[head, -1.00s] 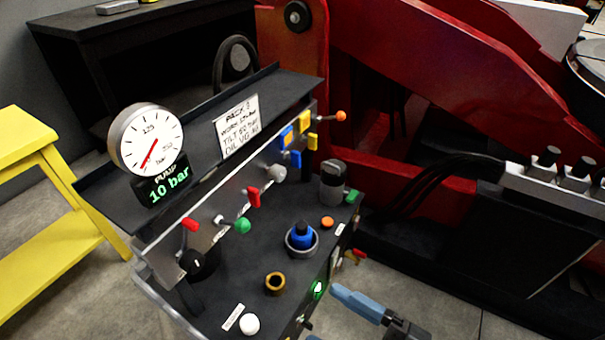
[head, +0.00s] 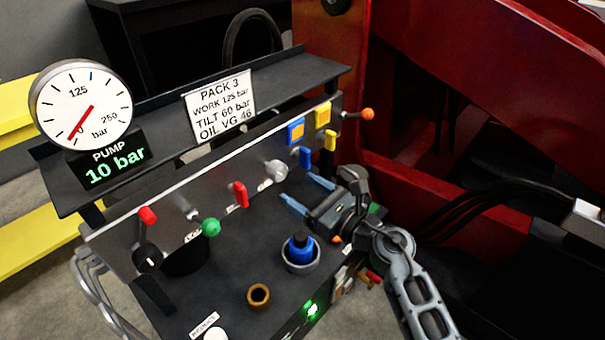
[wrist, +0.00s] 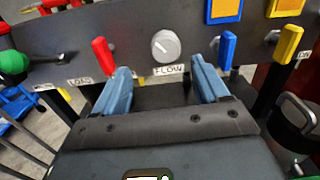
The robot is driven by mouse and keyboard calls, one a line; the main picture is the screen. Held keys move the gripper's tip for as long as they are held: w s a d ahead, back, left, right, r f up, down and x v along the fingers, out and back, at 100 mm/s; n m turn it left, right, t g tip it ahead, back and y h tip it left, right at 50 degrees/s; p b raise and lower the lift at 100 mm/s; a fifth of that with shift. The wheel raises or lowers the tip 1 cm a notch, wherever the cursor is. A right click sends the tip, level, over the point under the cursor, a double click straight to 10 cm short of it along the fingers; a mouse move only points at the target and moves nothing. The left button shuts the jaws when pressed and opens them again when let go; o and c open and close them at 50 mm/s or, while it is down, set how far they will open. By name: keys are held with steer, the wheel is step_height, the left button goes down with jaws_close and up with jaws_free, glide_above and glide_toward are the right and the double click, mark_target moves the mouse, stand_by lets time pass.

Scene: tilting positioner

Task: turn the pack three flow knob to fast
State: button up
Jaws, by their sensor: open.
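The flow knob is a round light-grey knob (head: 276,170) on the upright metal panel of the console marked PACK 3 (head: 221,104). In the wrist view the same knob (wrist: 166,46) sits above a FLOW label (wrist: 169,70), with a mark on its face. My gripper (head: 302,190) is open and empty, with blue fingers pointing at the panel. In the wrist view the fingers (wrist: 163,82) lie to either side of the knob's line, a little below it and apart from it.
A red lever (wrist: 103,50) is left of the knob and a blue lever (wrist: 227,50) right of it. A yellow lever (wrist: 289,42) is farther right. A blue bottle-like item (head: 300,248) stands on the deck. The pump display (head: 113,168) reads 10 bar.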

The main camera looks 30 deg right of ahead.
mark_target(282, 175)
steer(key=x, duration=0.5)
steer(key=d+x, duration=0.1)
steer(key=x, duration=0.2)
steer(key=shift+w, duration=0.15)
steer(key=shift+a, duration=0.1)
steer(key=c, duration=1)
